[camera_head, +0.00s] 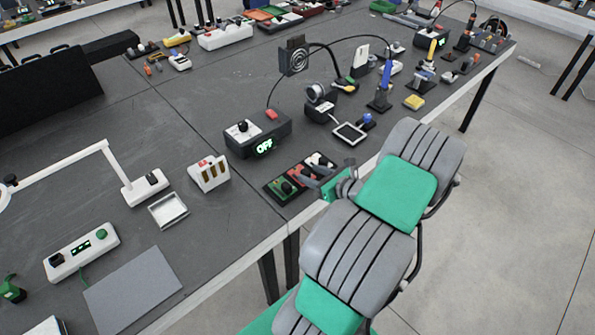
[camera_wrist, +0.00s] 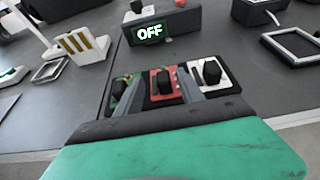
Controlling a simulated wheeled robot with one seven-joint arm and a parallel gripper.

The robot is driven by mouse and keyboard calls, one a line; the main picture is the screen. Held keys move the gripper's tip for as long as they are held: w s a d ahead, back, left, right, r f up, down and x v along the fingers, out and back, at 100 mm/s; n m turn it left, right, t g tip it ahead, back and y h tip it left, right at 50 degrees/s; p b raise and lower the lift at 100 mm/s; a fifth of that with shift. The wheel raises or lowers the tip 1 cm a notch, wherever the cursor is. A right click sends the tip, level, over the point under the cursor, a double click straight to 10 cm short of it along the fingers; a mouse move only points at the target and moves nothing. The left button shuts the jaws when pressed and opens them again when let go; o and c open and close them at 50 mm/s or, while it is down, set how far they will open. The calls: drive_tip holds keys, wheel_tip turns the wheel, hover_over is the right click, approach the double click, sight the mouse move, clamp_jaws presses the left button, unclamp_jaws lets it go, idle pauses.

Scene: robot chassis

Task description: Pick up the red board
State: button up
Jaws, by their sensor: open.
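The red board (camera_wrist: 157,96) carries a black knob and lies in a dark holder, in the middle between a green board (camera_wrist: 120,90) and a white board (camera_wrist: 207,84). It also shows in the head view (camera_head: 297,171), partly hidden by my fingers. My gripper (camera_wrist: 160,80) is open and empty. In the wrist view its two grey fingers reach out over the holder, one on each side of the red board. I cannot tell whether they touch it. In the head view my gripper (camera_head: 311,177) is at the holder near the table's front edge.
A black box with an OFF display (camera_head: 257,134) stands just behind the holder. A white slotted block (camera_head: 209,173) is to the left. Bare table lies left of the holder.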

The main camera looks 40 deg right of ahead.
sight(306, 171)
drive_tip(key=x, duration=0.5)
drive_tip(key=shift+d+f+p, duration=0.15)
drive_tip(key=shift+d+p, duration=0.05)
drive_tip(key=shift+p, duration=0.15)
clamp_jaws()
